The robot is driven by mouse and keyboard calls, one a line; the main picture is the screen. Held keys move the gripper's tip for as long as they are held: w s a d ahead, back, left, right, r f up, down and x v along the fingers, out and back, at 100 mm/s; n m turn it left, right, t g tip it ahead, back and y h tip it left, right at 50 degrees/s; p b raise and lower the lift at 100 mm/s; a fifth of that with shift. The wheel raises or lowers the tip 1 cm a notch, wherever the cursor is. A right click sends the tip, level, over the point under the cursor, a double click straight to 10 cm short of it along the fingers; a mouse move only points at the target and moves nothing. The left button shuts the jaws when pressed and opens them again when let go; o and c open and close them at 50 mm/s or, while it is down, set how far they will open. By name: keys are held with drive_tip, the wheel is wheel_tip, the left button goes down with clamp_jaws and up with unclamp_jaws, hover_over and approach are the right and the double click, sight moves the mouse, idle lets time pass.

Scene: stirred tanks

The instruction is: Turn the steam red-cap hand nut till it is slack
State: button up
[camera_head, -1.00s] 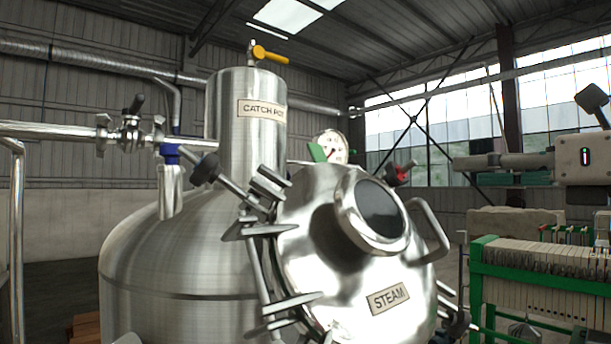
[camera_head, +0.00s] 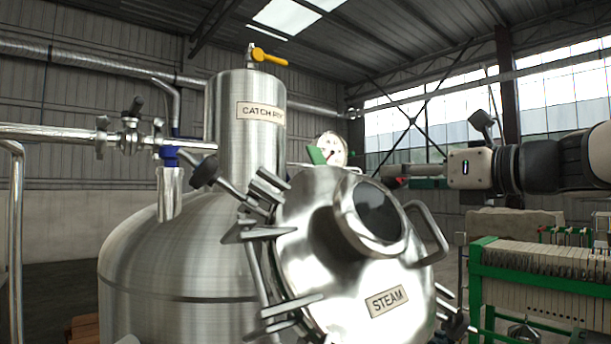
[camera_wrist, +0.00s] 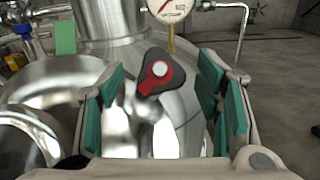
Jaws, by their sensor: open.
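The steam hand nut (camera_wrist: 153,76), dark with a red face and a pale round centre, sits on the rim side of the steel vessel in the wrist view. In the head view it is mostly hidden at my gripper's tips. The round lid with the STEAM plate (camera_head: 388,301) and a sight glass faces the head camera. My gripper (camera_head: 396,179) reaches in from the right, behind the lid's upper right edge. In the wrist view my gripper (camera_wrist: 162,72) is open, with teal pads left and right of the nut. Gaps show on both sides; I see no contact.
A dial gauge (camera_head: 331,148) and a green tag (camera_head: 316,155) stand close left of my gripper. The lid's bar handle (camera_head: 428,234) juts out below it. The CATCH POT cylinder (camera_head: 230,115) rises behind. A green-framed filter press (camera_head: 540,265) stands right.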

drive_tip(key=shift+c, duration=0.6)
drive_tip(key=c, duration=1.1)
drive_tip(key=shift+o, duration=0.2)
